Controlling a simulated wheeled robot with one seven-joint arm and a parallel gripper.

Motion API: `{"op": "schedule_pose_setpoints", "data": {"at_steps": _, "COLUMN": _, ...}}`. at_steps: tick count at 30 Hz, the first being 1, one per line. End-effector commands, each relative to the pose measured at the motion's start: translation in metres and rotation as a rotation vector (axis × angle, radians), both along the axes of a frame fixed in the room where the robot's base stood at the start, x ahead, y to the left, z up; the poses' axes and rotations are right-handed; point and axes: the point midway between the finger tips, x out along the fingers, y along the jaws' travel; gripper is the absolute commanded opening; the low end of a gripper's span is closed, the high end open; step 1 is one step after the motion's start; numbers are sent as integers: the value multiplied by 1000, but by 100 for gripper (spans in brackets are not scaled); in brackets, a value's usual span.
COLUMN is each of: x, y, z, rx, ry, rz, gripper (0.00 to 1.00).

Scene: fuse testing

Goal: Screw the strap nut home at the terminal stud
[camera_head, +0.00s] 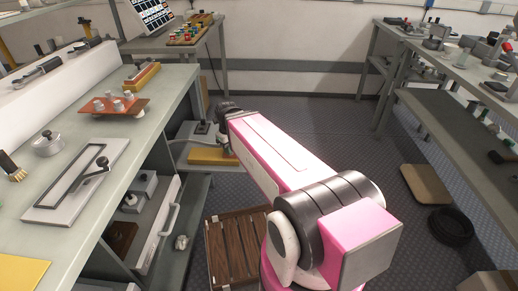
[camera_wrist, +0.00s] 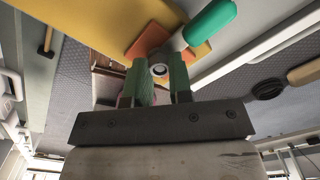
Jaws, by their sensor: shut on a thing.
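My gripper (camera_wrist: 159,74) shows in the wrist view with its two greenish fingers closed on a small round, pale ring with a dark centre, which looks like the strap nut (camera_wrist: 158,70). Just beyond the fingertips are an orange plate (camera_wrist: 147,38) and a grey cylinder, with a green rounded handle (camera_wrist: 210,22) beside them, over a yellow surface (camera_wrist: 85,18). The terminal stud cannot be made out; the nut and fingers may hide it. In the head view my pink and white arm reaches toward a low shelf, and its wrist hides the fingers.
A yellow block (camera_head: 206,156) lies on the low shelf by my wrist. The left bench (camera_head: 150,140) holds an orange board (camera_head: 121,105) and a framed crank plate (camera_head: 75,185). A slatted wooden crate (camera_head: 235,250) stands on the floor.

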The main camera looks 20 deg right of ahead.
Motion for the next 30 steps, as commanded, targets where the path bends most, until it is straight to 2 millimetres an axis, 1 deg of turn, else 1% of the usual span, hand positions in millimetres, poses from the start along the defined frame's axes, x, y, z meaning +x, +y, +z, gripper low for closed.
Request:
{"op": "schedule_pose_setpoints", "data": {"at_steps": 5, "x": 0, "y": 0, "z": 0, "rx": 0, "ry": 0, "rz": 22, "gripper": 0}}
{"op": "schedule_pose_setpoints", "data": {"at_steps": 6, "x": 0, "y": 0, "z": 0, "rx": 0, "ry": 0, "rz": 22, "gripper": 10}}
{"op": "schedule_pose_setpoints", "data": {"at_steps": 7, "x": 0, "y": 0, "z": 0, "rx": 0, "ry": 0, "rz": 22, "gripper": 1}}
{"op": "schedule_pose_setpoints", "data": {"at_steps": 9, "x": 0, "y": 0, "z": 0, "rx": 0, "ry": 0, "rz": 22, "gripper": 0}}
{"op": "schedule_pose_setpoints", "data": {"at_steps": 10, "x": 0, "y": 0, "z": 0, "rx": 0, "ry": 0, "rz": 22, "gripper": 27}}
{"op": "schedule_pose_setpoints", "data": {"at_steps": 11, "x": 0, "y": 0, "z": 0, "rx": 0, "ry": 0, "rz": 22, "gripper": 36}}
{"op": "schedule_pose_setpoints", "data": {"at_steps": 12, "x": 0, "y": 0, "z": 0, "rx": 0, "ry": 0, "rz": 22, "gripper": 49}}
{"op": "schedule_pose_setpoints", "data": {"at_steps": 17, "x": 0, "y": 0, "z": 0, "rx": -1, "ry": -1, "rz": 22, "gripper": 50}}
{"op": "schedule_pose_setpoints", "data": {"at_steps": 18, "x": 0, "y": 0, "z": 0, "rx": -2, "ry": -1, "rz": 22, "gripper": 35}}
{"op": "schedule_pose_setpoints", "data": {"at_steps": 19, "x": 0, "y": 0, "z": 0, "rx": -2, "ry": -1, "rz": 22, "gripper": 33}}
{"op": "schedule_pose_setpoints", "data": {"at_steps": 26, "x": 0, "y": 0, "z": 0, "rx": -1, "ry": -1, "rz": 24, "gripper": 33}}
{"op": "schedule_pose_setpoints", "data": {"at_steps": 30, "x": 0, "y": 0, "z": 0, "rx": 0, "ry": 0, "rz": 121, "gripper": 33}}
